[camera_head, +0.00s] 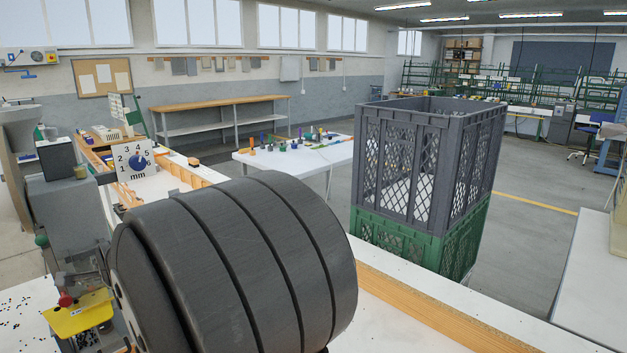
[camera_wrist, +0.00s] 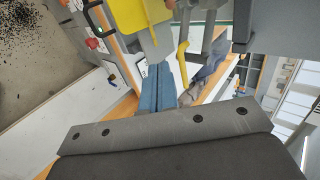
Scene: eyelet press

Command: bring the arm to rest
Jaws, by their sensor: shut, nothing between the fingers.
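My gripper (camera_wrist: 157,72) shows in the wrist view as two blue fingers side by side, closed together with nothing between them. They extend from the dark grey housing across the bottom of that view. In the head view my big dark arm fills the lower middle, and the gripper cannot be seen there. The eyelet press stands at the lower left of the head view, with a yellow plate (camera_head: 82,316) and a red knob (camera_head: 66,300). In the wrist view yellow parts (camera_wrist: 135,14) lie beyond the fingertips; I cannot tell how far apart they are.
A grey crate (camera_head: 399,165) stacked on a green crate (camera_head: 400,243) stands right of my arm. A dial marked in mm (camera_head: 136,160) stands behind the press. A wooden edge strip (camera_head: 430,305) runs along the white bench. A white table (camera_head: 300,158) stands farther back.

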